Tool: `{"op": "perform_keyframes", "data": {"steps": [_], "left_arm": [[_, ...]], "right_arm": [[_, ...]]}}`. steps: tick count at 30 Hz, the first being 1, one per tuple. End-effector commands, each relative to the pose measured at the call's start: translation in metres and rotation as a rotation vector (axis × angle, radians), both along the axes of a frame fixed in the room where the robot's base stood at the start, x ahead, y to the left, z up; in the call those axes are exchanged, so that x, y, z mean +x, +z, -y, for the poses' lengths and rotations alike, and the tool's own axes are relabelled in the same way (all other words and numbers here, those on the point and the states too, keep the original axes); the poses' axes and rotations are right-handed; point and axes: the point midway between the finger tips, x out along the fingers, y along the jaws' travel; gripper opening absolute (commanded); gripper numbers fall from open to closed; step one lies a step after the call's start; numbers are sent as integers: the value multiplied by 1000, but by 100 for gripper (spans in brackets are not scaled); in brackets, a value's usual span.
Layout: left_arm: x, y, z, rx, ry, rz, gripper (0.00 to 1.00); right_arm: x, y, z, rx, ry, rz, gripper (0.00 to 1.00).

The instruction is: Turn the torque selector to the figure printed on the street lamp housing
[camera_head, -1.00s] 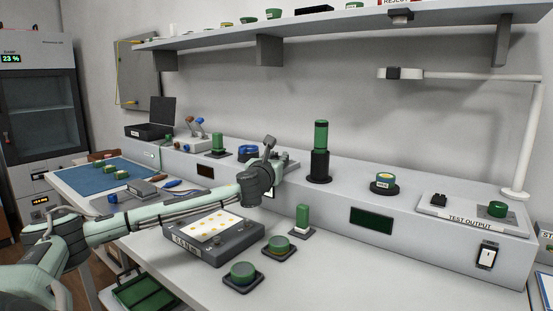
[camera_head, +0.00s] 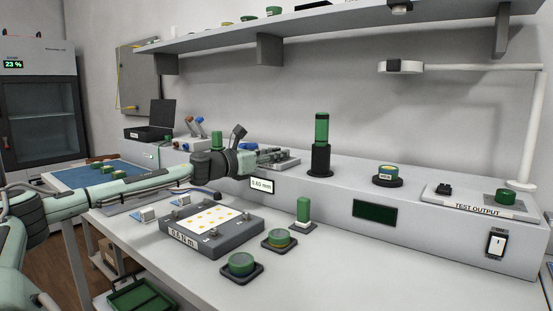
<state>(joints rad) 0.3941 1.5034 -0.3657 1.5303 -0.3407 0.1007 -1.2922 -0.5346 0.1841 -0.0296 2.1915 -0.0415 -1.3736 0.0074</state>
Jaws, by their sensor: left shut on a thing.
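My left gripper (camera_head: 237,145) is in the middle-left of the head view, above the bench by the long grey ledge. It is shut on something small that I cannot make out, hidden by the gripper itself. A dark grey block (camera_head: 243,236) with a white dotted sheet on top stands in front of it. Its front label (camera_head: 183,238) seems to read 0.6 N m. I cannot tell which object is the torque selector. No street lamp housing with a readable figure can be made out. My right gripper is not in view.
Green round pieces (camera_head: 241,264) sit on dark pads at the bench front, beside an upright green block (camera_head: 303,211). A tall green-and-black cylinder (camera_head: 320,158) and a test output panel (camera_head: 475,205) stand on the ledge. The front right bench is clear.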

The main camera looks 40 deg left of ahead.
Motion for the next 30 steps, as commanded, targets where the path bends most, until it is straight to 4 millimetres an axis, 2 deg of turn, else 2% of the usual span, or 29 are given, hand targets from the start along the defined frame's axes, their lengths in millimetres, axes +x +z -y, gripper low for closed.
{"op": "perform_keyframes", "data": {"steps": [12,13,18,30], "left_arm": [[0,0,0,0,-6,1,0],[0,0,0,0,-6,1,30],[0,1,0,0,-6,1,49],[0,5,0,2,-7,4,49]], "right_arm": [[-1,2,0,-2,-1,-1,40],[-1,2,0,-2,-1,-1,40],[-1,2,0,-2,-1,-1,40],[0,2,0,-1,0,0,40]]}}
